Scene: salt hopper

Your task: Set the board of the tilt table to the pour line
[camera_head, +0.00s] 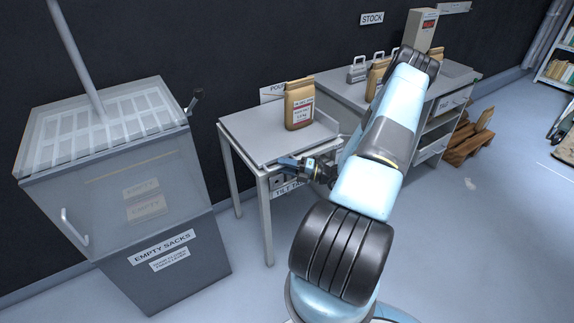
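The tilt table (268,172) stands at the middle, with grey legs and a partly hidden label at its front reading "TILT TA". Its board (245,133) is a pale grey top that looks flat or nearly so. A brown paper sack (299,106) with a white and red label stands upright on the board. A sign (270,92) beginning "POU" is behind the sack and partly hidden by it. My gripper (288,163) is at the table's front edge, below the board's right part. Whether it touches anything, or is open or shut, is too small to tell.
The clear-topped "EMPTY SACKS" bin (150,200) stands at the left, with a handle in front. The stock bench (345,91) at the right holds more sacks and metal weights (358,70). Floor between bin and table is clear.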

